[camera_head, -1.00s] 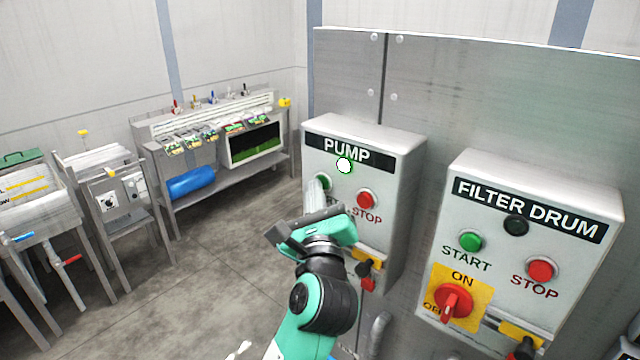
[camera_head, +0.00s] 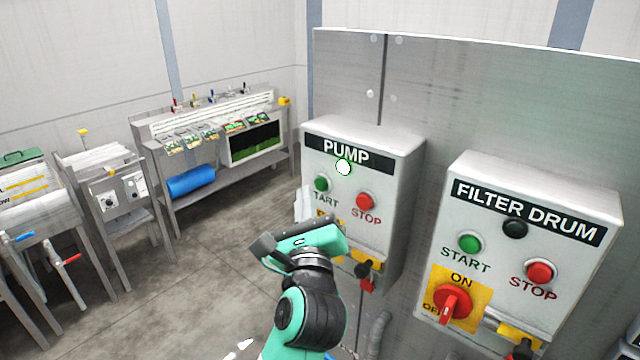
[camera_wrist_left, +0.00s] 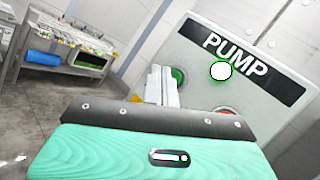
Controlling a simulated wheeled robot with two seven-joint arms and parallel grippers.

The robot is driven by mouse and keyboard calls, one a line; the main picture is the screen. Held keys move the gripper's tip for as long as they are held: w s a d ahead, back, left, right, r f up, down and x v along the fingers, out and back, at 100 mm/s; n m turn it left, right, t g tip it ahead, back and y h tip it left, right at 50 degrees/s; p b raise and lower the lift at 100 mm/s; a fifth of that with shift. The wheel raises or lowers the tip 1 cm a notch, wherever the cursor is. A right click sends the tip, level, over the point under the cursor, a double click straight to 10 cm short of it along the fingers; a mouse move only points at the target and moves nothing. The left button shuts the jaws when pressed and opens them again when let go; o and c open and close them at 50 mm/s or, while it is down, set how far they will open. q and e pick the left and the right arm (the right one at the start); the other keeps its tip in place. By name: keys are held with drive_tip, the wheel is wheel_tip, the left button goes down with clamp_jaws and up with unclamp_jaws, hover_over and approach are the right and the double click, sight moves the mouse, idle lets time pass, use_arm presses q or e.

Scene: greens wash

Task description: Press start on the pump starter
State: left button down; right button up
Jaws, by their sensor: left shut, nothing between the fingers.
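The pump starter (camera_head: 392,160) is a grey box on a steel panel. Its white lamp (camera_head: 343,167) is lit under the PUMP label, and it also shows in the left wrist view (camera_wrist_left: 221,71). The green start button (camera_head: 321,184) is at its left and the red stop button (camera_head: 366,201) at its right. My left gripper (camera_head: 303,204) is shut and empty, its fingertips just below and left of the green button. In the left wrist view the fingers (camera_wrist_left: 161,84) stand beside the green button (camera_wrist_left: 178,77), partly covering it. My right gripper is out of view.
The filter drum starter (camera_head: 590,200) stands to the right, with a dark lamp, green and red buttons and a red switch (camera_head: 452,301). A steel bench (camera_head: 215,130) with a blue roll (camera_head: 191,181) is behind. The floor between is clear.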

use_arm(q)
drive_tip(key=shift+s+a+p, duration=0.15)
drive_tip(key=shift+s+a, duration=0.5)
drive_tip(key=shift+s, duration=0.25)
drive_tip(key=shift+s+a+p, duration=0.15)
drive_tip(key=shift+s+a, duration=0.45)
drive_tip(key=shift+s, duration=0.25)
